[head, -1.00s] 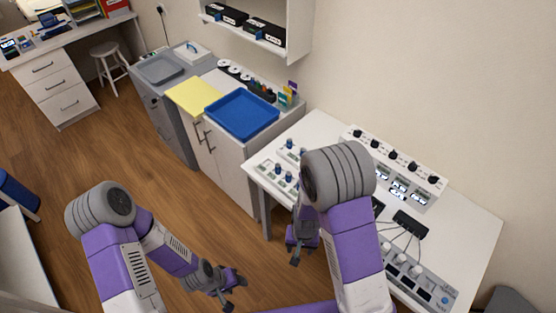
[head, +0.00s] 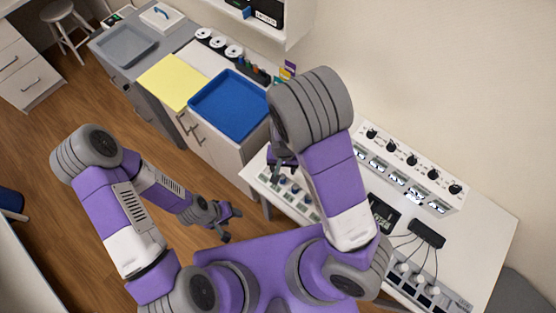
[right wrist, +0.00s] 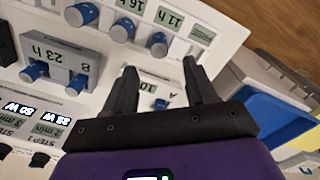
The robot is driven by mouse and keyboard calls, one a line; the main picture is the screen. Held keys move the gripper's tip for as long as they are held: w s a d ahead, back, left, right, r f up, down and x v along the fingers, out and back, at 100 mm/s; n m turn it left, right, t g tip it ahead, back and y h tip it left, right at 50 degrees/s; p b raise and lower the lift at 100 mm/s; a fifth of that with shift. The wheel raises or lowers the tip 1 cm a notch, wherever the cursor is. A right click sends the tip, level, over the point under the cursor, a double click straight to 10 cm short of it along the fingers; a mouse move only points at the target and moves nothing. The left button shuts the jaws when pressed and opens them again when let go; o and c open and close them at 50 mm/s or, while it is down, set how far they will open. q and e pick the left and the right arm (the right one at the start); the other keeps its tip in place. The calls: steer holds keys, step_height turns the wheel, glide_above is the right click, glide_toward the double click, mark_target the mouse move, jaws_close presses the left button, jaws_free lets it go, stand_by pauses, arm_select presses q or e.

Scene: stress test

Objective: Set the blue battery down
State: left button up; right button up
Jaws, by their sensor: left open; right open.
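Several blue-and-silver batteries stand in labelled holders at the left end of the white table (head: 478,235). In the right wrist view, one blue battery (right wrist: 77,84) is in the holder marked B, 23 h. Another blue battery (right wrist: 160,104) is at the holder marked A, showing between my fingers' lines of sight. My right gripper (right wrist: 160,75) is open above these holders, with no battery clearly held. In the head view, my right gripper (head: 282,162) is partly hidden by its own arm. My left gripper (head: 230,222) is open and empty over the floor.
A blue tray (head: 232,106) and a yellow sheet (head: 170,82) lie on the cabinet left of the table. A white panel with black knobs (head: 410,170) runs along the wall. A black hub with cables (head: 427,233) lies on the table.

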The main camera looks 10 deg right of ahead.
mark_target(283, 176)
steer(key=shift+s+f, duration=0.7)
steer(key=shift+f, duration=0.15)
steer(key=f, duration=0.1)
steer(key=f+b, duration=0.1)
steer(key=f, duration=0.3)
steer(key=shift+w+a+b, duration=0.1)
steer(key=shift+w+b, duration=0.2)
steer(key=shift+w, duration=0.1)
steer(key=shift+c, duration=0.5)
jaws_close()
